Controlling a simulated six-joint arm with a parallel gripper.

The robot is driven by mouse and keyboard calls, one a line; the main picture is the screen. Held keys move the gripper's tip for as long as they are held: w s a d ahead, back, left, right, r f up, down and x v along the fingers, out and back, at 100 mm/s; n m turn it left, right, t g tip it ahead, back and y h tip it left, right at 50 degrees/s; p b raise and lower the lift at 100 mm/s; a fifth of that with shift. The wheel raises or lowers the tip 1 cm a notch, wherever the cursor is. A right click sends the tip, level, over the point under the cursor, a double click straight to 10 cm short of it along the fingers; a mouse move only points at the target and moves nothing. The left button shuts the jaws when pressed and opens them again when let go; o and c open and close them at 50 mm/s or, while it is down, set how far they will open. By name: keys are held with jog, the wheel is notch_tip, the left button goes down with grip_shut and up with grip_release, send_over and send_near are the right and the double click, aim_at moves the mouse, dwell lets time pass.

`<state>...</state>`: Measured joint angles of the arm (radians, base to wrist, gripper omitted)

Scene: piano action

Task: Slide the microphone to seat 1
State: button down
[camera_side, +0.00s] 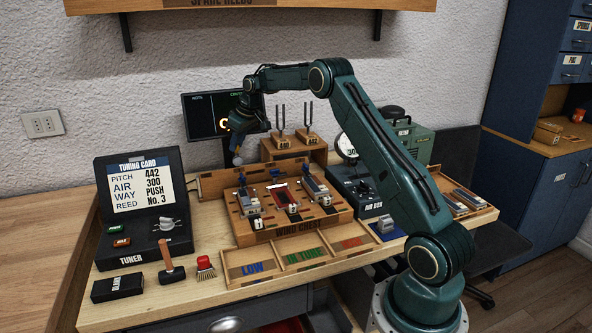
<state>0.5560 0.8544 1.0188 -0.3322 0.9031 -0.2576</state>
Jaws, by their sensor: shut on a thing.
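My gripper (238,148) is at the back left of the wind chest, pointing down and shut on the microphone. The microphone (238,159) shows as a small grey rounded head just under my gripper, above the wooden back rail (212,186) of the chest. The rest of it is hidden by my gripper.
A tuner with a tuning card (140,183) stands left. Two tuning forks (281,125) stand behind. A gauge box (358,185) is right of the chest. A sorting tray (300,258) lies in front.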

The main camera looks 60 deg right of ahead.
jog(key=c, duration=1.3)
grip_release()
jog(key=shift+o, duration=0.2)
jog(key=v, duration=1.4)
jog(key=shift+f, duration=0.1)
